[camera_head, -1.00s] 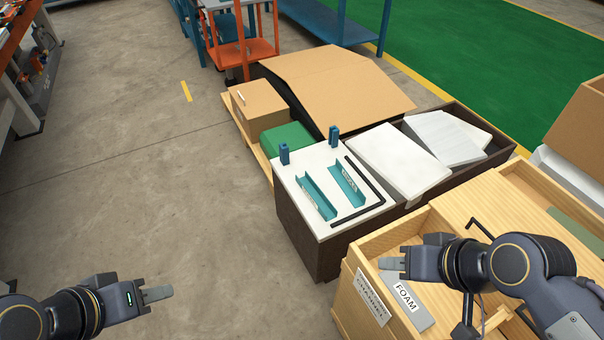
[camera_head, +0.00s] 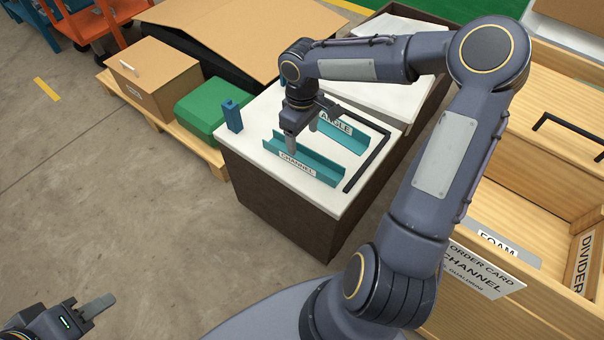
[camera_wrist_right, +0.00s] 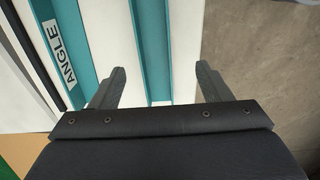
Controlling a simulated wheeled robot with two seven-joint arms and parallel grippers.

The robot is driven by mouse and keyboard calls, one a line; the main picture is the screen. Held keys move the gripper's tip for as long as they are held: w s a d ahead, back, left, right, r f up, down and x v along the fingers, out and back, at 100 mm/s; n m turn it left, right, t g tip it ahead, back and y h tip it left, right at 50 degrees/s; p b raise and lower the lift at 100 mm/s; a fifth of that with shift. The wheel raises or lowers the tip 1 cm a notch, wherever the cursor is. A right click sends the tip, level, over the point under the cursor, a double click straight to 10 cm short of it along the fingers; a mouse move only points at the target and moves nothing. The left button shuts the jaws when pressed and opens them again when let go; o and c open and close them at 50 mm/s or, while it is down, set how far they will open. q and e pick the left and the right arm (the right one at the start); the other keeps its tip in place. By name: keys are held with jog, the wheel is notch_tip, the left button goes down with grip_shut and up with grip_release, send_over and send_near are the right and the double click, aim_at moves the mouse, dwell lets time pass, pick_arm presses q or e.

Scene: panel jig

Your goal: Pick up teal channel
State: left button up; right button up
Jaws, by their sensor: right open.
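The teal channel (camera_head: 318,158), marked CHANNEL, lies on the white top of a dark box. My right gripper (camera_head: 303,135) is over it, pointing down, fingers apart and empty. In the right wrist view the right gripper (camera_wrist_right: 160,84) has its fingertips spread over the teal channel (camera_wrist_right: 158,50), whose edge runs between them. I cannot tell how high the fingertips are above it. My left gripper (camera_head: 98,305) is at the lower left, away from the box; its opening is unclear.
The teal angle (camera_head: 345,135), marked ANGLE, lies beside the channel; it also shows in the wrist view (camera_wrist_right: 62,45). A black bar (camera_head: 368,162) and a blue block (camera_head: 232,115) are on the white top. A green box (camera_head: 208,105) stands left, a wooden crate (camera_head: 560,90) right.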

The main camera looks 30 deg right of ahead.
aim_at(303, 160)
jog(key=f+b, duration=0.1)
jog(key=f, duration=0.2)
jog(key=f+b, duration=0.1)
jog(key=f, duration=0.2)
jog(key=w+f+b, duration=0.1)
jog(key=f, duration=0.2)
jog(key=shift+w+d+f+b, duration=0.1)
jog(key=shift+d+f+b, duration=0.1)
jog(key=shift+d+b, duration=0.2)
jog(key=shift+c, duration=0.3)
jog(key=c, duration=1.2)
